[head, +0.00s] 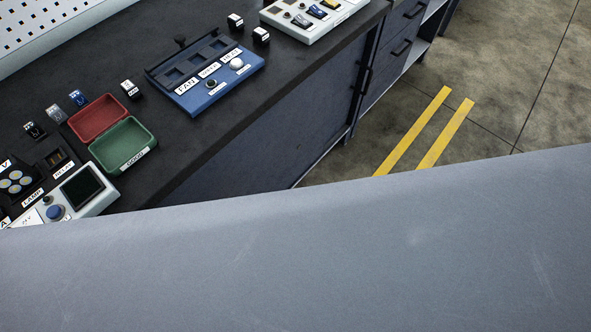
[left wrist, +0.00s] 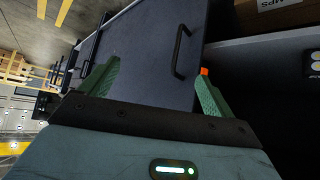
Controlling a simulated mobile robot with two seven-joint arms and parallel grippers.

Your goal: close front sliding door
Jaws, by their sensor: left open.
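In the left wrist view, the dark blue-grey sliding door (left wrist: 140,50) of the bench front carries a black bar handle (left wrist: 181,50). To the right of the door's edge the compartment (left wrist: 258,68) is open and dark inside. My left gripper (left wrist: 160,70) has green fingers spread apart, with the handle between them in the picture and nothing held. I cannot tell whether a finger touches the door. The bench front (head: 275,135) also shows in the head view, partly hidden. Neither gripper shows in the head view.
A cardboard box (left wrist: 270,12) sits in the open compartment. The black worktop (head: 225,110) holds a blue fan tray (head: 205,95), a red-and-green case (head: 125,145) and small modules. A large grey surface (head: 330,255) hides the lower head view. The floor with yellow stripes (head: 445,135) looks clear.

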